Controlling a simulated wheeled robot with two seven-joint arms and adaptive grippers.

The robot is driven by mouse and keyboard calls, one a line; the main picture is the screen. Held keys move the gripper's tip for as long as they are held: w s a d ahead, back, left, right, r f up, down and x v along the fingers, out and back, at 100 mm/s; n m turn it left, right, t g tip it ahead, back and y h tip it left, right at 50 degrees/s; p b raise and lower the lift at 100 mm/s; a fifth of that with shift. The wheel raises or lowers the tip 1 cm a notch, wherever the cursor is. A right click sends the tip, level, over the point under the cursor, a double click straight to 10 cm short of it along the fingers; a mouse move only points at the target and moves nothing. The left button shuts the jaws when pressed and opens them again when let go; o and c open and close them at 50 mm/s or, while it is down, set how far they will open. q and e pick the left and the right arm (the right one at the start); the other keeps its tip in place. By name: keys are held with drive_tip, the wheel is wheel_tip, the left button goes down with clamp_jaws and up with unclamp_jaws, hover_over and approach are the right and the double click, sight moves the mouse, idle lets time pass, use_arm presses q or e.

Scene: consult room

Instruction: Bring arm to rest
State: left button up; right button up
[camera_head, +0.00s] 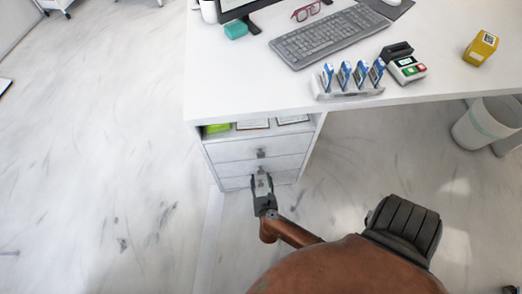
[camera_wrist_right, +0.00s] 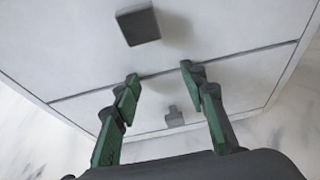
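My right gripper (camera_head: 262,184) is in front of the white drawer cabinet (camera_head: 232,154) under the desk, at the height of the lower drawers. Its two fingers are spread apart with nothing between them. In the right wrist view the gripper (camera_wrist_right: 160,92) shows its green and grey fingers apart, facing the drawer fronts. A dark drawer handle (camera_wrist_right: 138,25) is above the fingertips and a smaller handle (camera_wrist_right: 174,117) shows between the fingers. The drawers look shut. My left gripper is in neither view.
The white desk (camera_head: 230,85) holds a keyboard (camera_head: 328,36), a card rack (camera_head: 348,95), a card terminal (camera_head: 407,69) and a yellow box (camera_head: 481,48). A white bin (camera_head: 487,124) stands on the right. The floor (camera_head: 100,150) on the left is mostly clear.

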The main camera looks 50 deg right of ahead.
drive_tip(key=shift+r, duration=0.35)
idle(0.4)
